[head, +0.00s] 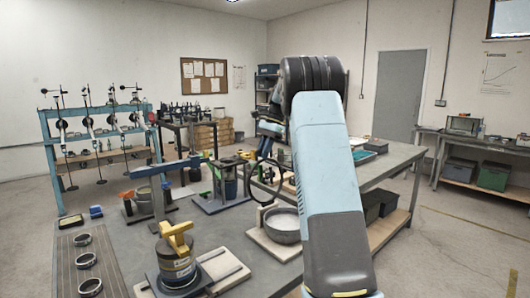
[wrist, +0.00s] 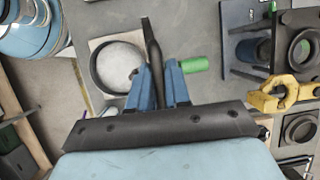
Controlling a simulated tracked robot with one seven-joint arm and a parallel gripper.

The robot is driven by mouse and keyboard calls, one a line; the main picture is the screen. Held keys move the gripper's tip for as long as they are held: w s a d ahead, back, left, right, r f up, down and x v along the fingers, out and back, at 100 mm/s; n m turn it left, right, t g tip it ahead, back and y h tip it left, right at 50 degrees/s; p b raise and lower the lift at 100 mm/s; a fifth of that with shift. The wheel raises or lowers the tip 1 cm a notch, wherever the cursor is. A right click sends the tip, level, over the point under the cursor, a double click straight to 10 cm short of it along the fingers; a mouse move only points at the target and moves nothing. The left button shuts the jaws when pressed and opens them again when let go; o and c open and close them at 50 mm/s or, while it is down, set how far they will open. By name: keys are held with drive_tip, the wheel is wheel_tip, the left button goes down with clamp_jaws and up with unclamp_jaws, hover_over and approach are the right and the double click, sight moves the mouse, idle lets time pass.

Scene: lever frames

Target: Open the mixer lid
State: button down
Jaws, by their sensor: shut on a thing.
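The mixer is a round grey bowl (head: 283,228) on a pale base in the middle of the bench. Its pale inside shows uncovered in the wrist view (wrist: 118,68). In the wrist view the lid (wrist: 150,38) shows nearly edge-on as a dark bar. A green handle (wrist: 196,65) sticks out beside it. My gripper (wrist: 161,70) is shut at the lid, apparently on the green handle, though the exact contact is partly hidden. In the head view my arm hides most of the gripper.
A yellow-handled canister (head: 177,258) stands on the bench at front left. Several metal rings (head: 86,260) lie on a slatted mat at far left. A blue-based fixture (head: 222,192) stands left of the mixer, close to the lid. A blue lever frame (head: 155,185) stands further left.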

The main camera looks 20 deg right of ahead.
drive_tip(key=shift+d, duration=0.25)
drive_tip(key=c, duration=1.4)
unclamp_jaws()
drive_tip(key=shift+o, duration=1.2)
drive_tip(key=shift+a, duration=0.1)
drive_tip(key=s+v, duration=0.1)
drive_tip(key=v, duration=1.2)
drive_tip(key=shift+w+r, duration=0.35)
drive_tip(key=shift+w, duration=0.1)
